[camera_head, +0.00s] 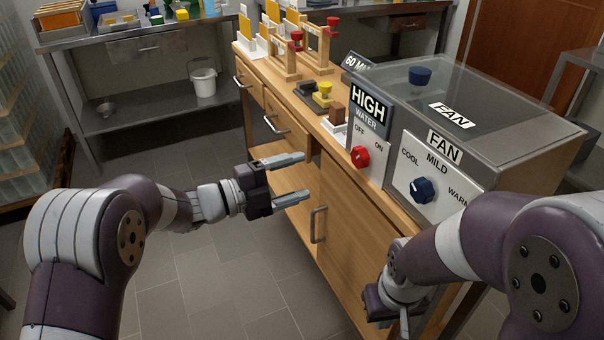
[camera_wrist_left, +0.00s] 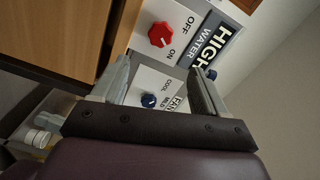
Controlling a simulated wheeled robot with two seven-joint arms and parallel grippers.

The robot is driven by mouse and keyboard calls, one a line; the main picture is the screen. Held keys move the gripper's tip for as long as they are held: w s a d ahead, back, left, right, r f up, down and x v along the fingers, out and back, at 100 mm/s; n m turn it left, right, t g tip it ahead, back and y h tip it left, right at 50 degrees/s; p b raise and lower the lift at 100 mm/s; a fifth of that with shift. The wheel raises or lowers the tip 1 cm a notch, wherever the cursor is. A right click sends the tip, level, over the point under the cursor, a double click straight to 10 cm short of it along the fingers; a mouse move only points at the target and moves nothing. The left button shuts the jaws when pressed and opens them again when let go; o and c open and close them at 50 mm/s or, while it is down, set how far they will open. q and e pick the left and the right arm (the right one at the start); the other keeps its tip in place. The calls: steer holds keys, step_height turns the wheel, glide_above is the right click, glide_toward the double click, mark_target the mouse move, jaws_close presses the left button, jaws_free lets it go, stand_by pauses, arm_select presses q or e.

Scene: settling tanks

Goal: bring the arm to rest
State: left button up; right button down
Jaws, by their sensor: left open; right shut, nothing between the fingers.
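My left gripper (camera_head: 305,175) is open and empty, its two grey fingers pointing right in front of the wooden cabinet (camera_head: 340,245), near the open lower compartment. In the left wrist view the open fingers (camera_wrist_left: 165,78) frame a panel with a red knob (camera_wrist_left: 161,34) and a blue knob (camera_wrist_left: 149,100), with nothing between them. My right gripper (camera_head: 404,325) hangs low at the bottom right, in front of the cabinet's near end. It is shut and holds nothing visible; its tips are partly cut off by the frame.
The cabinet carries a grey box with a blue FAN dial (camera_head: 422,190) and a WATER panel with a red knob (camera_head: 360,157). A bar handle (camera_head: 318,224) sticks out from the door. A steel table (camera_head: 140,45) stands behind, with a white bucket (camera_head: 203,82) below. The tiled floor is clear.

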arm_select(q)
steer(key=w+a+f+n+t+y, duration=0.2)
steer(key=a+f+n+t+y, duration=0.1)
steer(key=a+f+n+y, duration=1.25)
steer(key=s+a+f+n+g+y, duration=0.1)
steer(key=s+a+n+g, duration=0.2)
steer(key=s, duration=0.4)
steer(key=s+a+n+g, duration=0.1)
steer(key=s+n+g, duration=0.1)
steer(key=s+n, duration=0.4)
steer(key=s+a+f+n+g+y, duration=0.1)
steer(key=s+a+n+g, duration=0.2)
steer(key=s, duration=0.5)
step_height(320, 180, up, 27)
steer(key=s+n+p, duration=0.1)
steer(key=s+p, duration=0.1)
steer(key=p, duration=2.3)
steer(key=shift+s+d+f, duration=0.2)
steer(key=shift+s+d, duration=0.05)
steer(key=shift+s, duration=0.05)
steer(key=shift+h, duration=0.25)
